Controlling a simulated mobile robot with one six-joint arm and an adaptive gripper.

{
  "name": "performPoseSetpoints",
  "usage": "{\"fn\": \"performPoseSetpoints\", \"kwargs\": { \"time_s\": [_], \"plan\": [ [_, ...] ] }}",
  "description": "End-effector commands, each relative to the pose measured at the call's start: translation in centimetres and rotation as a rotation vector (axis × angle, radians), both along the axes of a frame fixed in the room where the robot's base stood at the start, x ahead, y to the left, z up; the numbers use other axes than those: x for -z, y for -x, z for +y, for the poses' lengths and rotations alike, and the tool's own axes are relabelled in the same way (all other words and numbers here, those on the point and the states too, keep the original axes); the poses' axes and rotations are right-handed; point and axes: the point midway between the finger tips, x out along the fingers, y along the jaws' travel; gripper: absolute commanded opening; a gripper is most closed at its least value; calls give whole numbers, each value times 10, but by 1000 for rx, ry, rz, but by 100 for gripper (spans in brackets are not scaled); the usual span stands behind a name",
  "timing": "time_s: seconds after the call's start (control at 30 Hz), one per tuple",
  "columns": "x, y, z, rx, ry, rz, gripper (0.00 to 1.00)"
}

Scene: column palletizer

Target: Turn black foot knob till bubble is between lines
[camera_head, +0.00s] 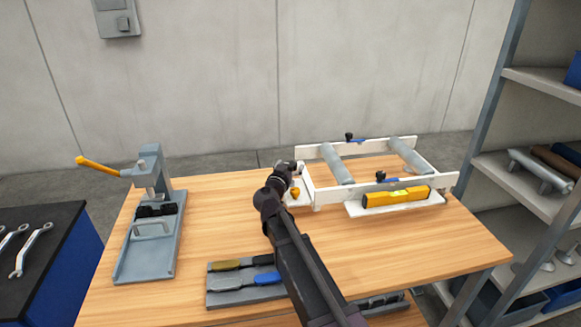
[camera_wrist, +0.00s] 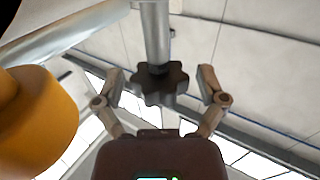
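The black foot knob (camera_wrist: 172,82), star-shaped on a grey metal stem (camera_wrist: 156,32), is in the middle of the wrist view. My gripper (camera_wrist: 161,76) is open, with one finger on each side of the knob. A gap shows between each finger and the knob. In the head view my gripper (camera_head: 291,168) is at the left end of the white roller frame (camera_head: 318,153), and my arm hides the knob there. A yellow spirit level (camera_head: 376,200) lies on a white ledge at the frame's front. Its greenish vial (camera_head: 398,193) is too small to read the bubble.
An orange knob (camera_head: 295,191) sits beside my gripper; a large orange-yellow round part (camera_wrist: 38,115) is close at left in the wrist view. A grey lever press (camera_head: 150,235) stands at left on the wooden table (camera_head: 410,250). A grey tool tray (camera_head: 240,296) lies in front.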

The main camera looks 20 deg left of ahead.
Motion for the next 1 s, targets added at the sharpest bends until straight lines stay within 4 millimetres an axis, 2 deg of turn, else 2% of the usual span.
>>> {"fn": "performPoseSetpoints", "kwargs": {
  "time_s": [0.37, 0.57, 0.77, 1.0],
  "plan": [
    [0, 1, 0, 0, -1, 1, 98],
    [0, 9, 0, -1, -1, 1, 98],
    [0, 29, -1, -1, -1, 1, 98],
    [0, 67, -2, -1, -1, 1, 98]
  ]
}}
